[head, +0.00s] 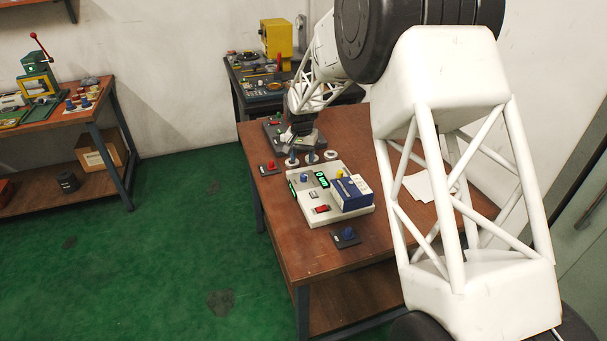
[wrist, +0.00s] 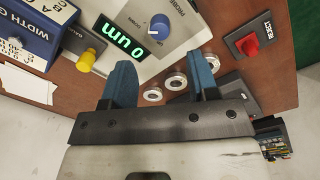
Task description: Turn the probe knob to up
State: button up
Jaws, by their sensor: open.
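The probe knob (wrist: 160,27) is a round blue knob on a white gauge unit (wrist: 190,40). It carries a white mark and has PROBE and DOWN lettering beside it. In the head view the knob (head: 304,178) sits near the unit's far left part. A green display (wrist: 124,37) is beside it. My gripper (wrist: 165,75) is open and empty, its two blue fingers apart, short of the knob and not touching it. In the head view my gripper (head: 302,157) is just behind the unit. The knob's exact setting is hard to read.
Several metal rings (wrist: 175,83) lie near my fingers. A red REJECT button (wrist: 248,44) is on a dark pad to the right. A yellow knob (wrist: 86,60) and a blue box (head: 351,194) are on the unit. Another blue knob (head: 347,232) is near the front.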

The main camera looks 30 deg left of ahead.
aim_at(304, 175)
dwell(0.3)
jog(key=shift+d+f, duration=0.15)
jog(key=shift+f, duration=3.7)
jog(key=c, duration=0.9)
